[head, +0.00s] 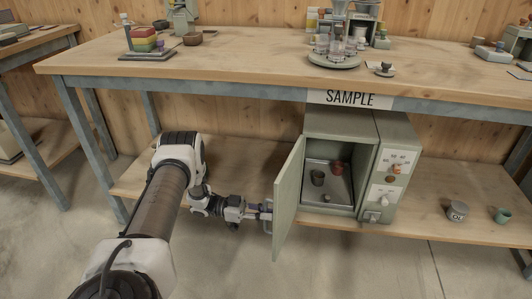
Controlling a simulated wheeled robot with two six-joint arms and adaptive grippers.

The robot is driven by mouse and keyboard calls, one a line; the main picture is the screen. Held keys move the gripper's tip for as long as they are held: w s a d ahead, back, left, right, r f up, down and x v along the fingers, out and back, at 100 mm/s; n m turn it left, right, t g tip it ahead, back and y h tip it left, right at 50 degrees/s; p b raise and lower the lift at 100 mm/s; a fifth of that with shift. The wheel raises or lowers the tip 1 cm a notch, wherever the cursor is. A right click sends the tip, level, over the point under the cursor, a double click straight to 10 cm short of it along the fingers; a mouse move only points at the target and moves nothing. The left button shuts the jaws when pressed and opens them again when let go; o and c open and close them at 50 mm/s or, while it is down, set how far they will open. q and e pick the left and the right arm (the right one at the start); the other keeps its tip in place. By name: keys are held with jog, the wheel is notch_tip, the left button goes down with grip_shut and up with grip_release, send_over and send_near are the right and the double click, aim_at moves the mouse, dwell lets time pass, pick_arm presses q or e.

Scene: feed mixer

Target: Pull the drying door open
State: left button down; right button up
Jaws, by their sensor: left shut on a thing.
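The drying door (288,196) is the green-grey door of the cabinet (345,128) under the bench. It is hinged at the cabinet's left side and stands swung open toward me. My left gripper (262,212) is at the door's outer face, shut on the door handle (268,213). The fingers partly hide the handle. Inside the cabinet a tray (330,187) holds a dark cup, a reddish cup and a small pale item. My right gripper is not in view.
The bench top (250,65) with its SAMPLE sign (349,99) overhangs the cabinet. A control panel (392,178) is right of the opening. A grey jar (457,211) and a green cup (502,215) stand on the lower shelf. The floor before the door is clear.

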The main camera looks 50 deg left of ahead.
pick_arm(q)
jog(key=shift+a, duration=0.1)
dwell(0.3)
jog(key=c, duration=1.2)
grip_release()
jog(key=v, duration=1.2)
jog(key=shift+s, duration=0.1)
